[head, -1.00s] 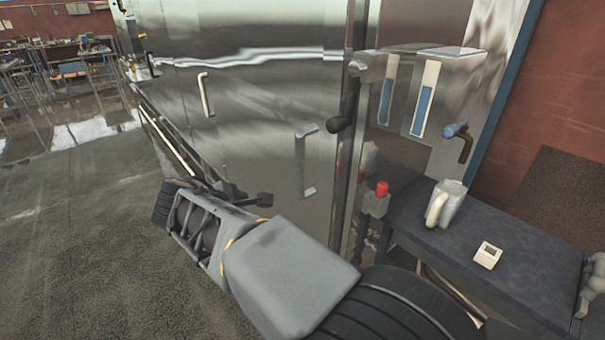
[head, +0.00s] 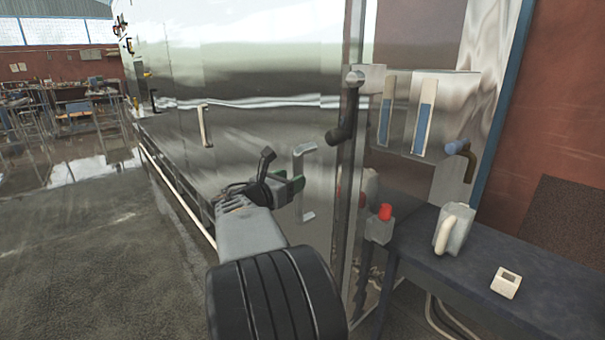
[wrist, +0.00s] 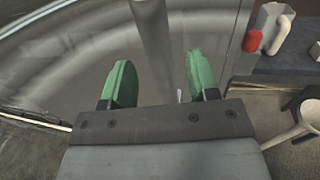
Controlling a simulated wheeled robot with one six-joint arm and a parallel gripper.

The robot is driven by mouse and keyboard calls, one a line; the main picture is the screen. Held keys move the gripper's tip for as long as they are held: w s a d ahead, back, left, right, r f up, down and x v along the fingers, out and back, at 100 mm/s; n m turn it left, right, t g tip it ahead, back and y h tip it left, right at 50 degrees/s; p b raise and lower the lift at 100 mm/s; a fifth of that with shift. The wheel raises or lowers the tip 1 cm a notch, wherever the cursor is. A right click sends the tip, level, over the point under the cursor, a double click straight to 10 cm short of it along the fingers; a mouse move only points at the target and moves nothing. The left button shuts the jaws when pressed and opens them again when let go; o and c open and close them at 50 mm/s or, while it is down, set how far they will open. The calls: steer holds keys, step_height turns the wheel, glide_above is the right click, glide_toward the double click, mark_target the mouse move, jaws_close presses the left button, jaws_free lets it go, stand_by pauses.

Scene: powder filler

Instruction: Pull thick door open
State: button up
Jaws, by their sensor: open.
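The thick door is a shiny metal panel (head: 250,130) on the big machine, and it looks shut. Its upright pale grey bar handle (head: 304,185) stands near the panel's right edge. My gripper (head: 282,180) is open at the left of this handle, with green pads on its fingers. In the wrist view the handle bar (wrist: 153,40) runs upright between the two green pads of my gripper (wrist: 160,80), with a gap on each side. I cannot tell how deep the bar lies between them.
A second, pale handle (head: 206,126) is further left. A dark lever (head: 344,125) juts out right of the door handle. A red-topped part (head: 384,213) and a dark table (head: 480,260) with a jug (head: 453,228) are at the right. The floor (head: 110,260) at left is clear.

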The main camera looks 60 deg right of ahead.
steer(key=shift+s+d, duration=0.2)
steer(key=shift+d, duration=1.2)
steer(key=shift+s+d, duration=0.15)
steer(key=shift+d, duration=1.25)
jaws_close()
